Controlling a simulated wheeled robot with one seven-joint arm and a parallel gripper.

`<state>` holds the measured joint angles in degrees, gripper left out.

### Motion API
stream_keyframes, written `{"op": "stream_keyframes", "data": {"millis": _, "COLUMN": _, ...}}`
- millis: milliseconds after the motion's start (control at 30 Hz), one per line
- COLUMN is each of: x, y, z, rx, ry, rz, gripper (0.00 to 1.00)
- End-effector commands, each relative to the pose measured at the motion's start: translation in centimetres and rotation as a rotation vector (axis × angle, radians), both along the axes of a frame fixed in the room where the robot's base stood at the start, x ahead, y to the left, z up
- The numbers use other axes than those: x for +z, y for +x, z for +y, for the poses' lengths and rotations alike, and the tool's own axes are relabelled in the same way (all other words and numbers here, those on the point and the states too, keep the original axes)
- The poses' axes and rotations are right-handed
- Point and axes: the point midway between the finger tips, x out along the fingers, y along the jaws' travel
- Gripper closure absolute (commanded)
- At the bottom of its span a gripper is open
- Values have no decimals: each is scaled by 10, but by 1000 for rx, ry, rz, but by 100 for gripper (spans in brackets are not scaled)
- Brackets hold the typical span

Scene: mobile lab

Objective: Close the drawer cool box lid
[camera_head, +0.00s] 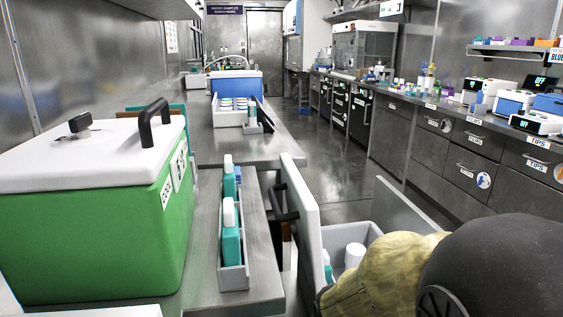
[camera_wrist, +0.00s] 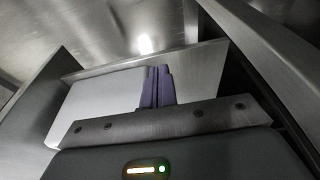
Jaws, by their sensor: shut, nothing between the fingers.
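The drawer cool box (camera_head: 352,236) is a pale box in a pulled-out drawer at the lower middle of the head view. Its white lid (camera_head: 301,215) stands up at its left side, open, with a black handle (camera_head: 282,199) on the far face. A white-capped container (camera_head: 354,255) shows inside. My gripper (camera_wrist: 157,88) shows in the wrist view, its purple fingers together and empty. A pale flat panel (camera_wrist: 105,98) lies beyond the fingers; I cannot tell whether it is the lid or whether they touch. In the head view my arm covers the box's near right part and the gripper is hidden.
A green cool box (camera_head: 95,235) with a shut white lid stands on the left bench. A grey rack (camera_head: 235,276) with teal bottles is beside it. The drawer's metal panel (camera_head: 405,212) rises right of the cool box. The aisle floor (camera_head: 335,155) beyond is clear.

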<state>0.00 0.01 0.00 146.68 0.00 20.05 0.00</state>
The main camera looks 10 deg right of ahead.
Motion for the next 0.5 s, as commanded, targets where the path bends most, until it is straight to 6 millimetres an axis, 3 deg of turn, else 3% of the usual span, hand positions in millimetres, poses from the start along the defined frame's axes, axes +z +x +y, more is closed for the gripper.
{"op": "stream_keyframes", "data": {"millis": 33, "x": 24, "y": 0, "z": 0, "rx": 0, "ry": 0, "rz": 0, "gripper": 100}}
{"op": "stream_keyframes", "data": {"millis": 500, "x": 125, "y": 0, "z": 0, "rx": 0, "ry": 0, "rz": 0, "gripper": 100}}
